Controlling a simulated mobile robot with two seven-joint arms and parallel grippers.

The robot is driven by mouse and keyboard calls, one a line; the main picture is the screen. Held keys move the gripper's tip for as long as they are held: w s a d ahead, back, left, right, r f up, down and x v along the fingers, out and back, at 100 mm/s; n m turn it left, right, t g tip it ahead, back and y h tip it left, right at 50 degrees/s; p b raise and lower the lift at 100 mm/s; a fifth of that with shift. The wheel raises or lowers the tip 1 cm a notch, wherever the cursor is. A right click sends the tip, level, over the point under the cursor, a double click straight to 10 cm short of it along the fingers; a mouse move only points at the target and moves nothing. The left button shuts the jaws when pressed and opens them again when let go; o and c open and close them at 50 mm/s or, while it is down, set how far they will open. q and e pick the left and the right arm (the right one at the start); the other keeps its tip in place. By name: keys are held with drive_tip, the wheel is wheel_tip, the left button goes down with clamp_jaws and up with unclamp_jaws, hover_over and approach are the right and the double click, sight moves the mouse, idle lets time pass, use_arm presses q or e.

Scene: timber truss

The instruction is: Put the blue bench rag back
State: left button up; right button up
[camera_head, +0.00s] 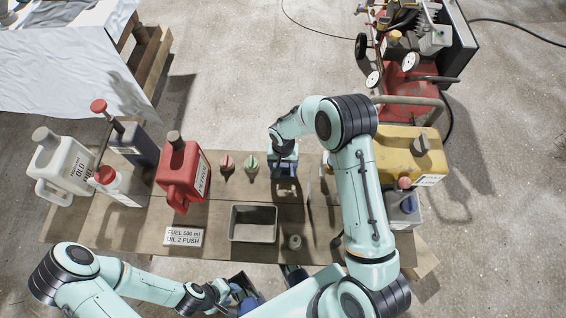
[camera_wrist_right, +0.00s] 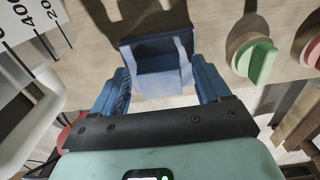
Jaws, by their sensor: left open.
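The blue bench rag (camera_wrist_right: 156,60) appears in the right wrist view as a folded, boxy blue-grey piece between the fingers. My right gripper (camera_head: 285,176) reaches over the back of the plank table. Its two blue fingers (camera_wrist_right: 160,84) stand apart and appear to bear on the rag's sides. In the head view, the arm and gripper largely hide the rag. My left gripper (camera_head: 243,292) is low at the table's front edge, open, with no visible object in it; my arm partly covers it.
The plank table (camera_head: 130,228) holds a red can (camera_head: 180,180), a white jug (camera_head: 62,170), a yellow can (camera_head: 405,152) and a grey tray (camera_head: 253,222). Red and green knobs (camera_head: 251,163) are just left of my right gripper. A compressor (camera_head: 418,78) stands behind.

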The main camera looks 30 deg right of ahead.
drive_tip(key=shift+r, duration=0.15)
drive_tip(key=shift+r, duration=0.35)
wheel_tip(320, 180, up, 11)
drive_tip(key=p, duration=0.1)
drive_tip(key=shift+r, duration=0.2)
